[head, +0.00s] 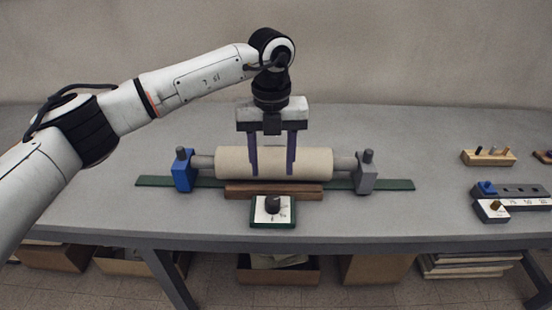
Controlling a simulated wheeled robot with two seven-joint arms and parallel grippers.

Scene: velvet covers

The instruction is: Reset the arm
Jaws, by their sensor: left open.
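My left arm comes in from the left, and its gripper (272,170) points straight down over the middle of the workbench. Its two dark fingers are apart, in front of or around a cream roller (318,163); I cannot tell whether they touch it. Nothing else shows between the fingers. The roller lies level between a blue end holder (183,172) on the left and a grey end holder (365,174) on the right. My right gripper is not in view.
A green strip (400,184) and a brown wooden block (310,192) lie under the roller. A small dial box (272,212) stands in front. Wooden and dark blocks (488,157) sit at the right. The grey table (90,205) is clear at front left.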

